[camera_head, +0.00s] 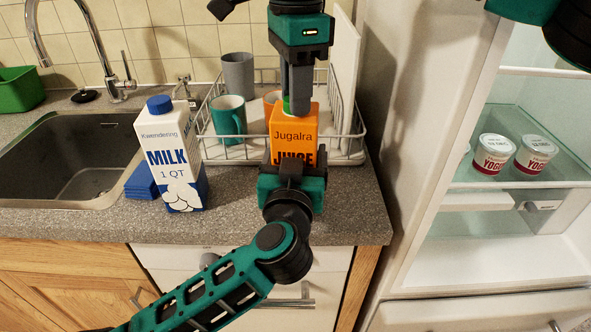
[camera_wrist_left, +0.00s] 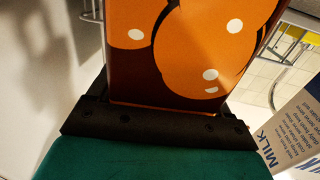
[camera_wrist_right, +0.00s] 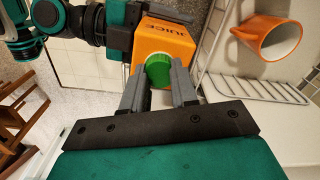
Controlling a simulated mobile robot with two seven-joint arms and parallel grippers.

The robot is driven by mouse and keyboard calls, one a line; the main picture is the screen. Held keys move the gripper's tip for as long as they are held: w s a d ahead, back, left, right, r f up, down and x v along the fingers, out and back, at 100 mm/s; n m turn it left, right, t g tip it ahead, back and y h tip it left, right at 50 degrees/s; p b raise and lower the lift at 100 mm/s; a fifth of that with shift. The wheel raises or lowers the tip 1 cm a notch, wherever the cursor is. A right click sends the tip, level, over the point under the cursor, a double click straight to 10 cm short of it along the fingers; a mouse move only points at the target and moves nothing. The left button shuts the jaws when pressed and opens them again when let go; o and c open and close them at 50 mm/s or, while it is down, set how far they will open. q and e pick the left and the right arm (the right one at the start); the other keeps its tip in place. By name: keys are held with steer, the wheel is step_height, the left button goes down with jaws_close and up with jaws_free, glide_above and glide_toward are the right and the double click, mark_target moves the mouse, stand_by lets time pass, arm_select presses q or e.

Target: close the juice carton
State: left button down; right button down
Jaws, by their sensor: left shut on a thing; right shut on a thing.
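The orange juice carton (camera_head: 294,131) stands upright on the counter in front of the dish rack. My left gripper (camera_head: 290,168) is shut on the lower part of the juice carton from the front; its wrist view shows the carton's side (camera_wrist_left: 190,50) filling the space between the fingers. My right gripper (camera_head: 298,108) comes down from above, with its fingers at the carton's top. In the right wrist view the green cap (camera_wrist_right: 158,70) sits on the carton top between the right fingertips. In the head view the cap is mostly hidden behind those fingers.
A milk carton (camera_head: 172,158) with a blue cap stands left, beside blue cloths (camera_head: 141,183) and the sink (camera_head: 75,160). The white dish rack (camera_head: 240,153) behind holds a teal mug (camera_head: 228,117), a grey cup (camera_head: 238,74) and an orange mug (camera_wrist_right: 266,38). The fridge at right is open.

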steer(key=c, duration=0.9)
jaws_free()
steer(key=shift+r, duration=2.25)
steer(key=shift+o, duration=0.4)
step_height(320, 180, up, 4)
steer(key=n, duration=0.5)
steer(key=shift+f, duration=0.25)
steer(key=shift+f, duration=0.1)
